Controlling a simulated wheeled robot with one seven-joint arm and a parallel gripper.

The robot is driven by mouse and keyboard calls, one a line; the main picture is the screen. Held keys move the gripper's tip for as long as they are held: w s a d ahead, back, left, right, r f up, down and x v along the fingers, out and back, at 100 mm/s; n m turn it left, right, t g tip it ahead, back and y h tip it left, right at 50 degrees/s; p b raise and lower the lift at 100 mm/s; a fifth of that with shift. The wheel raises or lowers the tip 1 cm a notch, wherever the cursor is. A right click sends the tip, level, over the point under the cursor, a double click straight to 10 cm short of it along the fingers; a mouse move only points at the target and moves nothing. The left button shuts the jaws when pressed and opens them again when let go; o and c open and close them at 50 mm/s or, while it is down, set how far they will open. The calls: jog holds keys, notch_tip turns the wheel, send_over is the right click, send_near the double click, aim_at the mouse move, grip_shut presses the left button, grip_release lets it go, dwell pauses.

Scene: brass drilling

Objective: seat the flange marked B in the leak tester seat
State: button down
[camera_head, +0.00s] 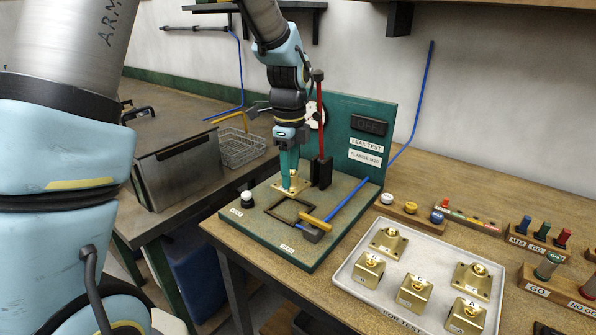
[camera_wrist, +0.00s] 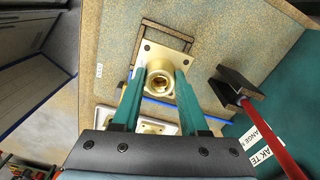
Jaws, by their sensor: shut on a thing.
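My gripper (camera_head: 290,188) is shut on a brass flange (camera_head: 297,187), which has a square plate and a round hub. In the wrist view the green fingers of my gripper (camera_wrist: 158,95) grip the hub of the flange (camera_wrist: 148,56) from both sides. I cannot read a letter on it. The leak tester (camera_head: 283,253) has a dark square seat frame (camera_head: 272,213) on its base. The held flange is over the tester base, behind the seat frame in the head view. The seat frame also shows in the wrist view (camera_wrist: 168,29), partly hidden by the flange plate.
A red-handled upright clamp (camera_head: 320,140) stands close to the right of my gripper. A yellow-handled lever (camera_head: 314,222) lies at the seat's front right. A white tray (camera_head: 350,287) holds several brass parts. A white-topped button (camera_head: 247,197) is at the left.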

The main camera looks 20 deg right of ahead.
jog(key=shift+w+a+f, duration=0.1)
jog(key=shift+w+f, duration=0.05)
jog(key=shift+f, duration=0.1)
notch_tip(320, 180, down, 4)
jog(key=b, duration=0.4)
jog(key=shift+f, duration=0.5)
jog(key=shift+f, duration=0.7)
dwell(2.1)
grip_release()
dwell(0.8)
